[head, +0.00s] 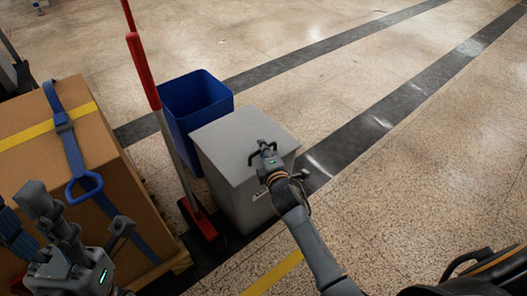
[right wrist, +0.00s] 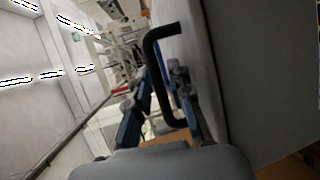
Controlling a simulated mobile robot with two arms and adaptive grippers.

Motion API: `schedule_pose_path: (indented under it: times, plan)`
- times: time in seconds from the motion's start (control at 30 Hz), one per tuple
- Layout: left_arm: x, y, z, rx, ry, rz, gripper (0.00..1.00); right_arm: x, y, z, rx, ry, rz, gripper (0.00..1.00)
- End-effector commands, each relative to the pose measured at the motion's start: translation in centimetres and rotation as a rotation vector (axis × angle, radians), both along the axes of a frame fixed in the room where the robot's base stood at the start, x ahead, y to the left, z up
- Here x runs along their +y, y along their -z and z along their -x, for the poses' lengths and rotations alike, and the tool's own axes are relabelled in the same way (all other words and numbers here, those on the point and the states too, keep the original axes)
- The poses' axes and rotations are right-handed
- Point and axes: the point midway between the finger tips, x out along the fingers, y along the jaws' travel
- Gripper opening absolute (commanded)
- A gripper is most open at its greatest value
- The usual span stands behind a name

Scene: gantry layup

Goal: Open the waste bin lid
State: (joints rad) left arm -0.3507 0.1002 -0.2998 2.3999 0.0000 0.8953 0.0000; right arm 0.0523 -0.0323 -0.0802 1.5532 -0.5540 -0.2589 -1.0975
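The waste bin (head: 222,187) is a light grey box with a flat grey lid (head: 230,140), which lies shut on top. A black handle (right wrist: 152,80) stands out from the grey surface in the right wrist view. My right gripper (head: 263,152) is at the right part of the lid in the head view. In the right wrist view its two fingers (right wrist: 163,100) are spread, with the handle bar between them; I cannot tell whether either finger touches it. My left gripper (head: 80,212) is open and empty in front of the cardboard box, away from the bin.
A blue open bin (head: 195,105) stands behind the grey bin. A red-and-grey pole with a red foot (head: 202,222) stands close on its left. A strapped cardboard box (head: 30,160) fills the left.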

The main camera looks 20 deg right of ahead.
Motion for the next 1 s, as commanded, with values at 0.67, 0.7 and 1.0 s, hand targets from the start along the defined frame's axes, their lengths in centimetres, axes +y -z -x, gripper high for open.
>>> schedule_pose_path:
  times: [0.67, 0.7, 1.0]
  plan:
    - [0.00, 0.03, 0.10, -0.005, 0.001, 0.002, 0.40, -0.02, 0.03, -0.17, 0.001, 0.000, 0.000, 0.00]
    - [0.00, 0.01, 0.10, -0.005, 0.001, 0.002, 0.40, -0.02, 0.02, -0.17, 0.001, 0.000, 0.000, 0.00]
    - [-0.10, -0.75, -0.23, 0.011, 0.001, -0.004, 0.40, 0.01, -0.62, -0.52, 0.012, 0.000, 0.005, 0.00]
